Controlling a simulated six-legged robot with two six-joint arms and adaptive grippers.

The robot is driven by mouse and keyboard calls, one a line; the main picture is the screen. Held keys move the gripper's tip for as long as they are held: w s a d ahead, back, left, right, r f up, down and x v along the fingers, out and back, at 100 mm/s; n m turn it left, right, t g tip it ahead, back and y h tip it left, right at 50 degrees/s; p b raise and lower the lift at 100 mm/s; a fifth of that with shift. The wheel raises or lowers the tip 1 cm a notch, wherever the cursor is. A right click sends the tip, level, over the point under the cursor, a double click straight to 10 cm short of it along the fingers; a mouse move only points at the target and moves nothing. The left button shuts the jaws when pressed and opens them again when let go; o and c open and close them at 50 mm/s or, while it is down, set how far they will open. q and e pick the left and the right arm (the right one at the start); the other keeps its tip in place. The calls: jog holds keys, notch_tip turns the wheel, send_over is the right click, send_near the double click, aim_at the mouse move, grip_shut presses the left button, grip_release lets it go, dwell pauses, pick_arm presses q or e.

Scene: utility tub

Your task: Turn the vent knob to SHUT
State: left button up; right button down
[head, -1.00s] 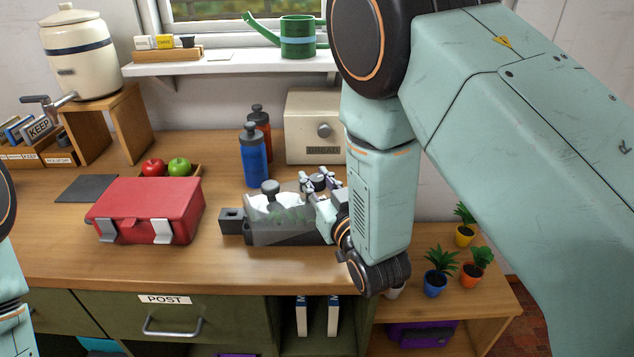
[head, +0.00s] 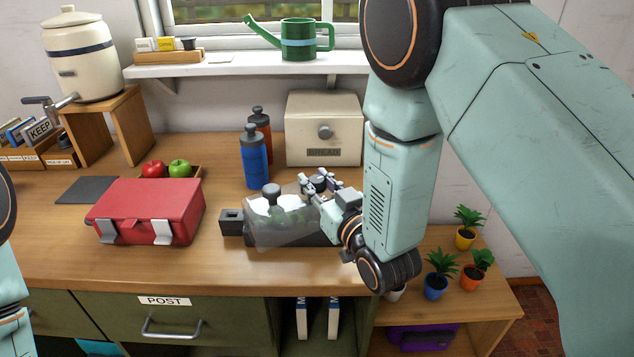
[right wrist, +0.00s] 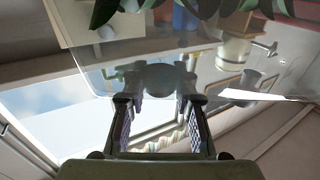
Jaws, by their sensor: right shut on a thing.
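A dark tray (head: 231,228) with a clear lid (head: 275,232) stands on the bench. The lid looks tilted, its front edge low over the tray's front side. A grey knob (head: 271,190) stands up at its left. My right gripper (head: 318,183) is at the lid's right, its fingers about a dark round knob, which is mostly covered in the head view. In the right wrist view the fingers (right wrist: 160,100) are shut on this dark knob (right wrist: 159,78), with the clear lid behind it. I cannot read any SHUT mark. My left gripper is out of view.
A blue bottle (head: 254,160) and a cream bread bin (head: 324,130) stand close behind the tray. A red box (head: 150,205) is to its left, with bare wood between. Small potted plants (head: 437,275) stand on a lower shelf at right.

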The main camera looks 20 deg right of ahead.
jog(key=shift+w, duration=0.1)
dwell(0.4)
jog(key=c, duration=1)
grip_release()
jog(key=s, duration=0.4)
jog(key=s+d, duration=0.1)
jog(key=s, duration=0.3)
jog(key=s+d, duration=0.1)
jog(key=s, duration=0.3)
jog(key=shift+d, duration=0.15)
